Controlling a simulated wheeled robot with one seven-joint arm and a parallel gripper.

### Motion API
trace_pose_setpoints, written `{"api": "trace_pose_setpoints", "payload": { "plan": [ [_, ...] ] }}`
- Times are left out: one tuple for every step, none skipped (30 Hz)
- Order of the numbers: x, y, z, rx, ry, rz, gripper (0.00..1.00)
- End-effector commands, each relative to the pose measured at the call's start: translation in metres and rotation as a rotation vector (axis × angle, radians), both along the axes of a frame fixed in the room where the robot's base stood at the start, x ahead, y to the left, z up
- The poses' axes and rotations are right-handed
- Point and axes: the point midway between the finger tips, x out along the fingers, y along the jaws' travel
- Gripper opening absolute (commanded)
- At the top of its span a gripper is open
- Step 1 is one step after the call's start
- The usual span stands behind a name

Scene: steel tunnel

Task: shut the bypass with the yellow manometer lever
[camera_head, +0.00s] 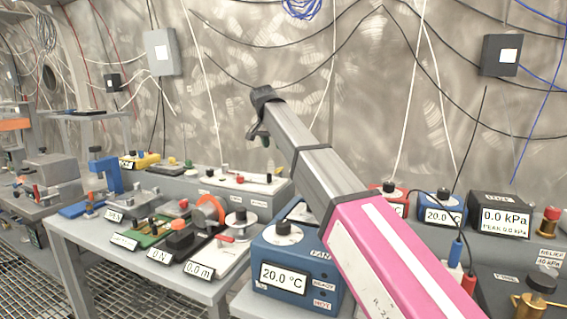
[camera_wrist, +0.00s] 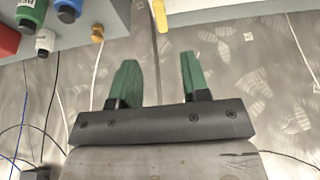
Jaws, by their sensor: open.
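My gripper (camera_head: 262,130) is at the end of my raised arm in the head view, in front of the wall and above the long grey bench unit. In the wrist view its two green fingers (camera_wrist: 160,76) stand apart with nothing between them. A slim yellow piece (camera_wrist: 160,15) shows at the top edge of the wrist view, beyond the fingertips and apart from them. A dark box (camera_head: 506,216) in the head view reads 0.0 kPa. I cannot make out the bypass.
A blue box (camera_head: 284,274) reading 20.0 °C stands in front, beside my pink arm link. Several small devices crowd the left table (camera_head: 85,247). Cables hang along the wall.

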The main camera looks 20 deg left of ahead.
Motion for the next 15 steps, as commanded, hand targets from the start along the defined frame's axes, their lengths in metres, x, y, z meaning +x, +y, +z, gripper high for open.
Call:
{"api": "trace_pose_setpoints", "payload": {
  "plan": [
    [0.0,0.0,0.0,0.0,0.0,0.0,0.43],
    [0.0,0.0,-0.001,0.0,0.0,0.0,0.43],
    [0.001,0.0,-0.003,0.0,0.0,0.0,0.43],
    [0.002,0.0,-0.005,0.0,0.0,0.0,0.43],
    [0.003,0.0,-0.008,-0.001,0.0,0.0,0.43],
    [0.004,0.0,-0.012,-0.001,0.001,0.0,0.43],
    [0.006,0.0,-0.016,-0.001,0.001,0.0,0.43],
    [0.007,-0.001,-0.02,-0.001,0.001,0.0,0.43],
    [0.01,-0.001,-0.026,-0.001,0.001,0.0,0.43],
    [0.012,-0.001,-0.031,-0.001,0.001,0.0,0.43],
    [0.014,-0.001,-0.036,-0.001,0.001,0.0,0.43],
    [0.017,-0.001,-0.043,-0.002,0.001,-0.001,0.43],
    [0.019,-0.002,-0.048,-0.002,0.001,-0.001,0.43],
    [0.021,-0.002,-0.053,-0.002,0.001,-0.001,0.43],
    [0.024,-0.002,-0.059,-0.001,0.001,0.0,0.43]
  ]
}}
